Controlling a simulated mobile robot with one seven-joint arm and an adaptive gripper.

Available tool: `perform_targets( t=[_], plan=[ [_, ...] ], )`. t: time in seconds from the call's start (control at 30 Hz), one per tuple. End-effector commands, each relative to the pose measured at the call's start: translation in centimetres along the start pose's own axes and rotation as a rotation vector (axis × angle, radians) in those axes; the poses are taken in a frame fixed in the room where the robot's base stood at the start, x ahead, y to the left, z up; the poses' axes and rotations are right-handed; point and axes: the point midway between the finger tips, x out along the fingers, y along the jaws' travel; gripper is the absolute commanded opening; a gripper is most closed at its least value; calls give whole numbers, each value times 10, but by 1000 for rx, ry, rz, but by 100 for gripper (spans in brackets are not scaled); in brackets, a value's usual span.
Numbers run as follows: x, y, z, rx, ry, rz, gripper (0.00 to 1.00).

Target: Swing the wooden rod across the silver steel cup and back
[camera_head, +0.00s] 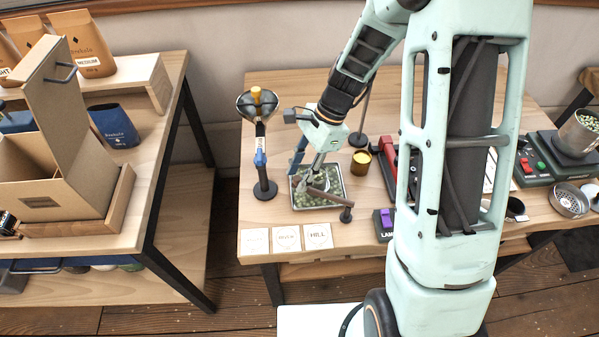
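A brown wooden rod (329,196) lies slantwise over a square metal tray (344,176) of green beans, its right end near a small dark post (347,214). My gripper (312,184) points down over the tray, with its fingertips at the rod's left part. The fingers are too small to tell whether they are closed on the rod. A silver steel cup (574,136) with green beans in it stands at the far right on a dark scale-like device (548,151), well apart from my gripper.
A funnel on a stand (262,150) is left of the tray, and a yellow-topped dark cup (361,161) right of it. Labelled cards (287,239) line the front edge. My arm hides the table's middle. A round strainer (568,200) lies before the steel cup.

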Motion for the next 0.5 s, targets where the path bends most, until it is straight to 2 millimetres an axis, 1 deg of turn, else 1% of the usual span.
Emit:
perform_targets(
  t=[0.07, 0.17, 0.27, 0.5],
  plan=[
    [-3, 0, 0, 0, 1, -1, 32],
    [-14, -1, 0, -1, 2, -3, 32],
    [-32, -2, 0, -1, 3, -6, 32],
    [-84, -1, 0, -1, 2, -5, 32]
  ],
)
